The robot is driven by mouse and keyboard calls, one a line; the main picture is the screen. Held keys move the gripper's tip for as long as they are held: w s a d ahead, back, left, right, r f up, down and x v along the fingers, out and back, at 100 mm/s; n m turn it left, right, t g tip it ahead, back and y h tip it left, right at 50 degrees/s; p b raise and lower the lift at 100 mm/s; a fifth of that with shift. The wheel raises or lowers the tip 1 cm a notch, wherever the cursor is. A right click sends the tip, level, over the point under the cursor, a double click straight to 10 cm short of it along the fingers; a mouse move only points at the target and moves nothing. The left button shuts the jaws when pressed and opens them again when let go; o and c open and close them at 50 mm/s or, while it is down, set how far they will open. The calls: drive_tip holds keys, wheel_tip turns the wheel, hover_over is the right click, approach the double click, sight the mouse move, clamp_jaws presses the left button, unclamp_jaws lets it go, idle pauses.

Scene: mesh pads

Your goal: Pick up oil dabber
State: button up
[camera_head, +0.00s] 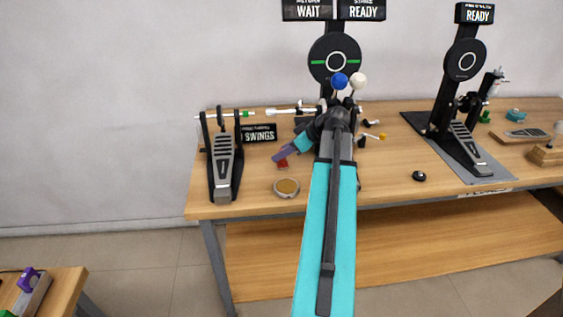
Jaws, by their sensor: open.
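My teal arm reaches over the table, and my gripper (284,157) is at its far end, pointing left and down. It is small in view; its jaws look open. A small red thing (282,164) lies on the table right at the fingertips; I cannot tell whether they touch it. It may be the oil dabber, but it is too small and partly hidden to be sure. A small yellow-tipped item (381,136) and a pale-tipped item (371,123) lie right of my wrist, partly hidden by the arm.
The wooden table (240,196) holds a pedal (223,165) at left, a "SWINGS" sign (259,133) and a round tin (286,187). A taller pedal stand (457,100) is on a grey mat at right. A black knob (419,176) lies near the front edge. Bare wood shows around the tin.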

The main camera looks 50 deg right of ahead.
drive_tip(key=shift+p+x, duration=0.6)
drive_tip(key=shift+x, duration=1.85)
drive_tip(key=shift+s+f, duration=0.1)
drive_tip(key=shift+f, duration=0.05)
clamp_jaws()
